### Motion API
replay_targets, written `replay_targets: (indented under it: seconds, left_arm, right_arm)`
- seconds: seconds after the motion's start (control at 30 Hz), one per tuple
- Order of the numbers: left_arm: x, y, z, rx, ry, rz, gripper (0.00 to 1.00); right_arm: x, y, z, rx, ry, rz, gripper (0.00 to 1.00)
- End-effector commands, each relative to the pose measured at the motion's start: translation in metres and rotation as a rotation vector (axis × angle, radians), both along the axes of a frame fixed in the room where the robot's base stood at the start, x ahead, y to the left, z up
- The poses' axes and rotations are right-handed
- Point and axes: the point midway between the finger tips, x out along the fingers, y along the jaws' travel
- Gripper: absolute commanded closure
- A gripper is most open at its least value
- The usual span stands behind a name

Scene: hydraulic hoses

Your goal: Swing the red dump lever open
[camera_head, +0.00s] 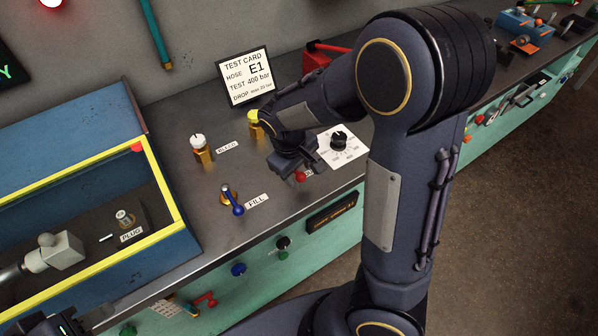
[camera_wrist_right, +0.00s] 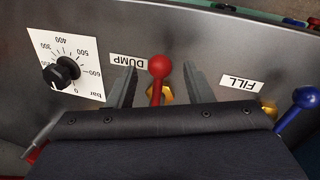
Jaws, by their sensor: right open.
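The red dump lever (camera_wrist_right: 158,68) stands on its brass valve (camera_wrist_right: 160,95) beside the DUMP label (camera_wrist_right: 128,62) in the right wrist view. My right gripper (camera_wrist_right: 158,88) is open, with one finger on each side of the lever. No finger visibly presses on it. In the head view the red knob (camera_head: 300,176) shows just below my right gripper (camera_head: 294,160), and the gripper hides the valve. My left gripper (camera_head: 58,325) shows only in part at the bottom left, and its fingers cannot be made out.
The blue fill lever (camera_head: 235,205) stands left of the dump lever, near the FILL label (camera_head: 257,201). A black dial (camera_head: 338,141) sits on a white card to the right. A white-topped bleed valve (camera_head: 201,149) and a yellow-framed blue box (camera_head: 160,185) are further left.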

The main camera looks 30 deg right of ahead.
Motion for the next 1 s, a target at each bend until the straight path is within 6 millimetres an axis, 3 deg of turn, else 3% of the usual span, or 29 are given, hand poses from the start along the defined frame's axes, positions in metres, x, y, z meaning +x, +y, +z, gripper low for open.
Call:
replay_targets:
  seconds: [0.13, 0.4, 0.73, 1.0]
  left_arm:
    - [0.0, 0.0001, -0.0006, 0.0, 0.0, 0.0, 0.64]
    - [0.0, 0.0, -0.0006, 0.0, 0.0, 0.0, 0.64]
    - [0.0001, 0.0, -0.0005, 0.0, 0.0, 0.0, 0.64]
    - [0.0001, 0.0, -0.0007, 0.0, 0.0, 0.0, 0.64]
  right_arm:
    - [-0.0001, -0.002, -0.0099, 0.001, 0.001, -0.001, 0.54]
    - [0.0001, -0.002, -0.0107, 0.002, -0.001, -0.001, 0.55]
    - [0.0002, -0.0019, -0.0104, 0.002, 0.0, 0.0, 0.98]
    - [0.0002, -0.0023, -0.0104, 0.002, 0.0, 0.004, 1.0]
